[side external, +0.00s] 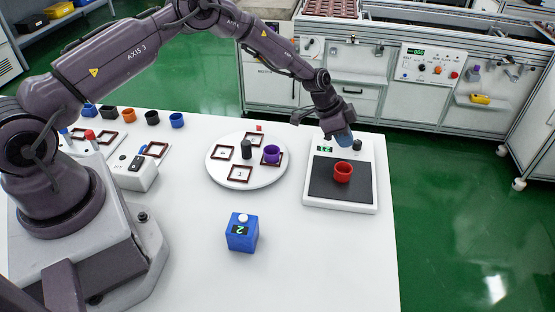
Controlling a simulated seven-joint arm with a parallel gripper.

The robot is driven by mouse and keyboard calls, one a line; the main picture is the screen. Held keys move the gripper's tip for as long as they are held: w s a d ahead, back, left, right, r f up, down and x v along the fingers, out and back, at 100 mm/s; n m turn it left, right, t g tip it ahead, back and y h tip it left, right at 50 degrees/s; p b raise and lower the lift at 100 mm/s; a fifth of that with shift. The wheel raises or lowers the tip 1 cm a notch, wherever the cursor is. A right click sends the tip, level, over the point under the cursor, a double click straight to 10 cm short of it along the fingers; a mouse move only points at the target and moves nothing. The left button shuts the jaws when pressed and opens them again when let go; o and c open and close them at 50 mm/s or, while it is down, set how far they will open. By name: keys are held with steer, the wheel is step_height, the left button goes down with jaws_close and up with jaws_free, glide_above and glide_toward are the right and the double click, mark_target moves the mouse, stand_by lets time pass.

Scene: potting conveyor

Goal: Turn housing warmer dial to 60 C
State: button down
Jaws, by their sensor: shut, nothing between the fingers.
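A white device with a black top plate, which looks like the housing warmer (340,206), sits at the right edge of the white table. A small dark dial (357,145) stands at its back right corner. A small green-lit display (326,150) is at its back left; its digits are too small to read surely. A red cup (343,174) stands on the black plate. My gripper (344,139), with bluish fingers, is shut and empty. It points down over the back of the device, just left of the dial; I cannot tell whether they touch.
A round white tray (222,182) with square frames, a dark cylinder (246,149) and a purple cup (271,154) is to the left. A blue box (242,232) with a white button stands in front. Several coloured cups line the back left. The front right tabletop is clear.

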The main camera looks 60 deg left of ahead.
steer(key=shift+f, duration=0.25)
steer(key=shift+w+a, duration=0.55)
steer(key=shift+a, duration=0.15)
steer(key=shift+w, duration=0.1)
steer(key=shift+a, duration=0.2)
stand_by(0.3)
steer(key=shift+s+a+f, duration=0.1)
steer(key=shift+s+a, duration=0.15)
steer(key=shift+d+r, duration=0.15)
steer(key=shift+r, duration=3.1)
